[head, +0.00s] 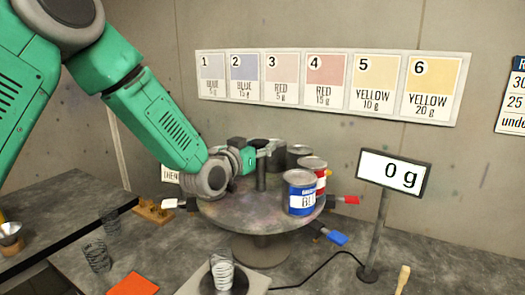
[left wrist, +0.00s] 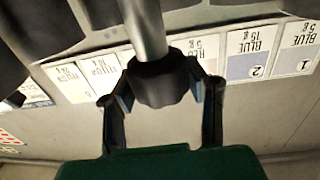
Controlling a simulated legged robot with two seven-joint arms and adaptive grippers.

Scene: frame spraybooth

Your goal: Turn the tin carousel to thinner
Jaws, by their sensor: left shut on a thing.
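The tin carousel (head: 235,216) is a round, stained grey turntable on a pedestal. On its right side stand a blue tin (head: 300,192) and a red tin (head: 314,168), with dark grey tins (head: 298,155) behind them. A grey centre post (head: 261,178) rises from it and shows in the left wrist view (left wrist: 143,28) with a dark knob (left wrist: 160,82) at its end. My left gripper (head: 262,152) is shut on this knob, one finger on each side in the left wrist view (left wrist: 160,92). No thinner label is readable on a tin. My right gripper is out of view.
Red (head: 346,200), blue (head: 337,238) and white (head: 171,204) tabs stick out around the carousel. A display (head: 394,174) reads 0 g. A clear cup (head: 222,270) stands in front. A dark bench (head: 62,215) is at left. Colour cards (head: 330,85) hang behind.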

